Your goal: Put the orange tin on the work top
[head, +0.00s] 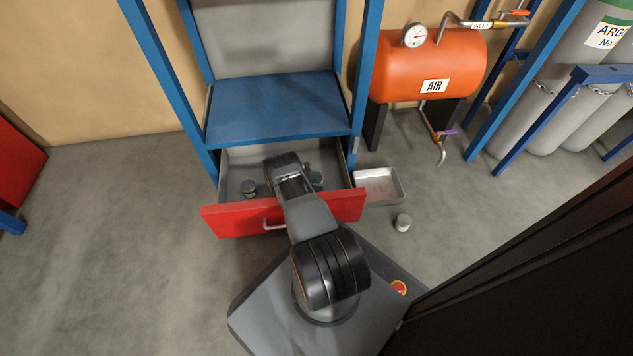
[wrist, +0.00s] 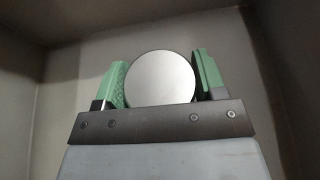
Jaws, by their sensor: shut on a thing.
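My gripper (head: 314,180) reaches down into the open drawer, mostly hidden by my own arm in the head view. In the wrist view its green pads stand on both sides of a round tin (wrist: 160,80), and it is shut on this tin. Only the plain silvery round end of the tin shows. Its side colour is hidden, so I cannot tell if it is the orange tin. No orange tin shows elsewhere. The blue work top (head: 270,108) is bare, above and behind the drawer.
The red-fronted drawer (head: 235,220) is pulled out and holds a dark grey tin (head: 248,187) at left. A shallow metal tray (head: 397,193) and a pale tin (head: 403,222) are on the floor at right. Blue posts (head: 365,75) flank the work top. An orange air tank (head: 455,65) stands right.

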